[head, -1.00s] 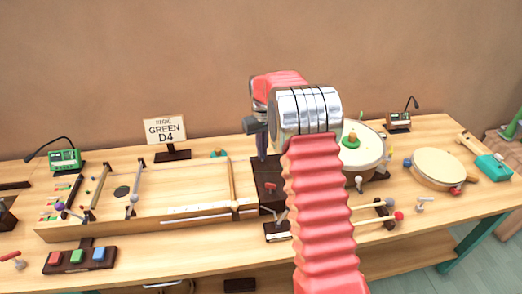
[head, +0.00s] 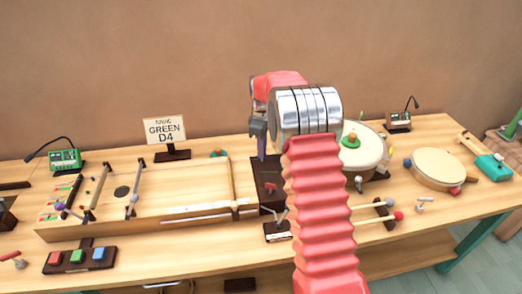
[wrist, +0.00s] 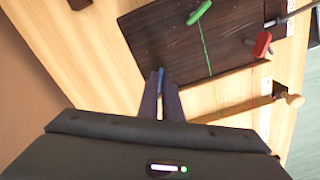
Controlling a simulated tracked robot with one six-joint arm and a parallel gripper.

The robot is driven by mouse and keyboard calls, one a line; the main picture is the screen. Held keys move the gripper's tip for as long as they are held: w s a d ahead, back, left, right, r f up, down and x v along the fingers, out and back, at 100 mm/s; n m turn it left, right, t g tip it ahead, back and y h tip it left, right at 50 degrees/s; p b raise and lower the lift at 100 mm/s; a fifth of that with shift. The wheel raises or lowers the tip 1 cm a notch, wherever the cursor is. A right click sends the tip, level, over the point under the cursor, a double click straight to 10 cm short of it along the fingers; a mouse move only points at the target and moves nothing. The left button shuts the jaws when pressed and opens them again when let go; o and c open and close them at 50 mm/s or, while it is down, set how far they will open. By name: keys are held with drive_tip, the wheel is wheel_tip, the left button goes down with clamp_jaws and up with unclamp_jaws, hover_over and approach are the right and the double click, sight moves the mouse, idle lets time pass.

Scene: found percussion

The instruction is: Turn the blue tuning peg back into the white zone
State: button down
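The dark peg block (head: 268,172) stands on the bench, partly behind my arm in the head view. In the wrist view the block (wrist: 160,40) carries a green peg (wrist: 199,12) with a thin green line and a red peg (wrist: 262,45). The blue tuning peg (wrist: 161,73) shows as a small blue bit between my fingertips at the block's edge. My gripper (wrist: 161,88) points down at it with its fingers close together, and looks shut on it. In the head view my gripper (head: 261,150) is over the block's back end. The white zone is hidden.
A long wooden box (head: 190,185) lies left of the block. A sign (head: 165,130) reading GREEN D4 stands behind it. Drums (head: 437,168) stand right. In the wrist view a wooden stick (wrist: 240,107) lies beside the block.

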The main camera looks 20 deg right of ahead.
drive_tip(key=shift+w+r+n, duration=0.2)
drive_tip(key=shift+w+n, duration=0.05)
drive_tip(key=shift+n, duration=0.05)
drive_tip(key=c, duration=1.9)
unclamp_jaws()
drive_tip(key=shift+s+f, duration=0.1)
drive_tip(key=shift+f, duration=0.05)
drive_tip(key=shift+c, duration=0.2)
wheel_tip(320, 180, up, 14)
drive_tip(key=shift+f, duration=0.15)
